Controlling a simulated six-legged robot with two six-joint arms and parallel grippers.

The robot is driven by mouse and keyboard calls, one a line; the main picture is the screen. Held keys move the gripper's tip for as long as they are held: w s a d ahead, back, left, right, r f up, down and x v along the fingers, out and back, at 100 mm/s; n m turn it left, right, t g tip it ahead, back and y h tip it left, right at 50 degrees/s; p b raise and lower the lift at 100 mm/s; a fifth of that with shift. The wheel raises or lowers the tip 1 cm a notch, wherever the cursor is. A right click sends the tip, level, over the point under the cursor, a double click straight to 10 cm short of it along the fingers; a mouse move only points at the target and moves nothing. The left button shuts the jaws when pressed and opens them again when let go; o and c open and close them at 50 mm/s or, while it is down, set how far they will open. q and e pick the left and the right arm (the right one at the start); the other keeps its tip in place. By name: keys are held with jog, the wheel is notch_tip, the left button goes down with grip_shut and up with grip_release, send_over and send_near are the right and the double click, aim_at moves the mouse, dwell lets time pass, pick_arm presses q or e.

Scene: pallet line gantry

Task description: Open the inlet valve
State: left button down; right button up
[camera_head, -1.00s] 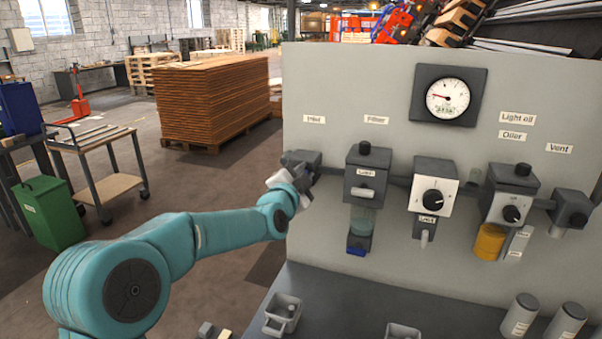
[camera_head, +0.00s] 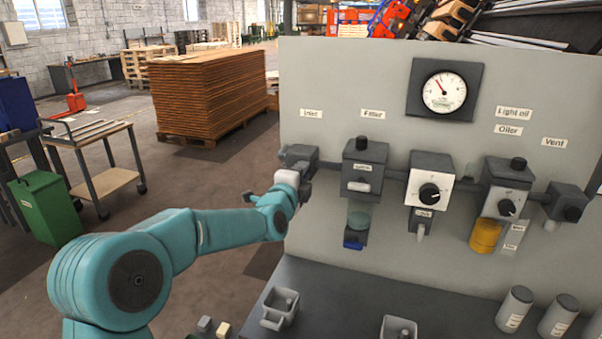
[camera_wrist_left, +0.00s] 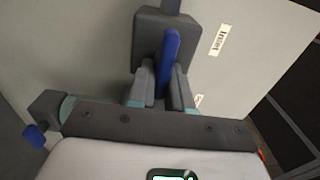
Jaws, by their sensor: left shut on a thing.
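The inlet valve is a dark grey block (camera_head: 299,154) at the left end of the pipe row on the panel, below the "Inlet" label (camera_head: 311,113). In the left wrist view its grey body (camera_wrist_left: 147,38) carries a blue lever (camera_wrist_left: 170,52), lying roughly in line with the pipe stub and slightly tilted. My left gripper (camera_head: 302,180) is at the valve's front, and its fingers (camera_wrist_left: 167,88) are shut on the lever. In the head view the gripper hides the lever. The gauge (camera_head: 444,91) needle points up and left. My right gripper is not in view.
Right of the inlet stand the filter (camera_head: 364,165), a regulator with a knob (camera_head: 430,190), the oiler (camera_head: 509,180) and the vent (camera_head: 567,203). Small grey bins (camera_head: 283,305) and cylinders (camera_head: 514,308) stand on the bench below. A trolley (camera_head: 95,160) is at left.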

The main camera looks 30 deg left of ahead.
pick_arm(q)
jog(key=shift+d+f, duration=0.15)
jog(key=shift+f, duration=0.2)
jog(key=c, duration=1.2)
grip_release()
jog(key=shift+o, duration=0.4)
jog(key=shift+s+d+r, duration=0.1)
jog(key=shift+s+r, duration=0.05)
jog(key=shift+r, duration=0.15)
jog(key=shift+f, duration=0.1)
jog(key=shift+s, duration=0.35)
jog(key=b+v, duration=0.4)
jog(key=v, duration=1.1)
jog(key=shift+s, duration=0.3)
